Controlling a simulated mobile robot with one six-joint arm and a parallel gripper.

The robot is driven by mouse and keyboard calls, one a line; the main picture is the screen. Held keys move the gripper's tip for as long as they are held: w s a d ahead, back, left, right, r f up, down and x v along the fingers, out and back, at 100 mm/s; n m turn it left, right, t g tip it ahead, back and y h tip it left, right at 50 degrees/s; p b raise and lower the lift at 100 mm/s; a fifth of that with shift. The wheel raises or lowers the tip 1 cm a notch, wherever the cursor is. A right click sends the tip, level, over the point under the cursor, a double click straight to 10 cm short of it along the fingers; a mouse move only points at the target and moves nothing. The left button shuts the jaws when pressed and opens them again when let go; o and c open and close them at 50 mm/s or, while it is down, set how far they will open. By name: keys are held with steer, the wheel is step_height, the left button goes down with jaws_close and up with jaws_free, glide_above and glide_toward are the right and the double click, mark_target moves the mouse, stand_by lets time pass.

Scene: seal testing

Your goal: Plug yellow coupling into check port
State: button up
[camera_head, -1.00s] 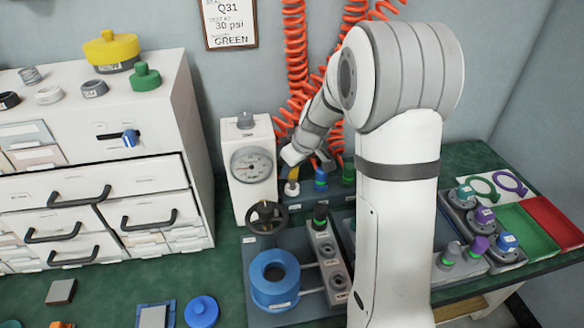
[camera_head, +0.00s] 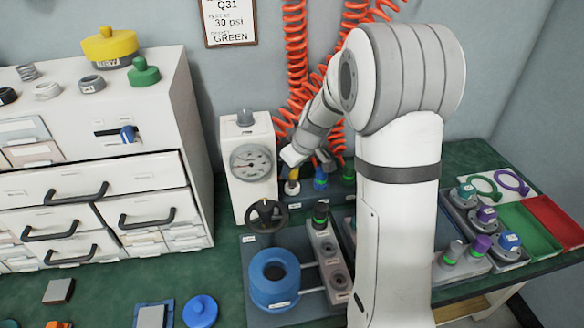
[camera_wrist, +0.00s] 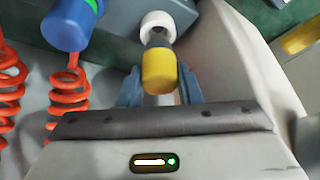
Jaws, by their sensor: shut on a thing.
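The yellow coupling (camera_wrist: 159,70) is between my gripper's two blue-grey fingers (camera_wrist: 160,88) in the wrist view. A grey stem runs from it to a white ring (camera_wrist: 158,22). In the head view the yellow coupling (camera_head: 292,174) shows just below my gripper (camera_head: 299,158), at the rear rack beside the gauge box. My gripper is shut on it; whether the coupling is still seated in the rack is unclear. A grey block with several round ports (camera_head: 333,262) stands in front. Its labels are too small to read, so I cannot tell which is the check port.
A blue coupling with a green band (camera_wrist: 72,22) stands close beside my gripper. The gauge box (camera_head: 249,165) with a black handwheel (camera_head: 266,214) is to the left. Orange coiled hoses (camera_head: 296,60) hang behind. A blue ring-shaped part (camera_head: 274,280) stands left of the port block.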

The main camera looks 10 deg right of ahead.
steer(key=shift+f+b, duration=1)
steer(key=shift+b, duration=0.05)
steer(key=o, duration=1.1)
steer(key=shift+r, duration=0.1)
steer(key=p+v, duration=0.1)
steer(key=v, duration=0.6)
steer(key=shift+r+p, duration=0.3)
steer(key=shift+p, duration=0.05)
steer(key=shift+s+d, duration=0.1)
steer(key=shift+s, duration=0.05)
steer(key=s+r+m+g+h+p, duration=0.1)
steer(key=s+r+m+p, duration=0.6)
steer(key=s+r+p, duration=1.2)
steer(key=s+r+h, duration=0.1)
steer(key=s+r, duration=0.3)
steer(key=s, duration=0.3)
steer(key=shift+s+h, duration=0.3)
steer(key=shift+s, duration=0.1)
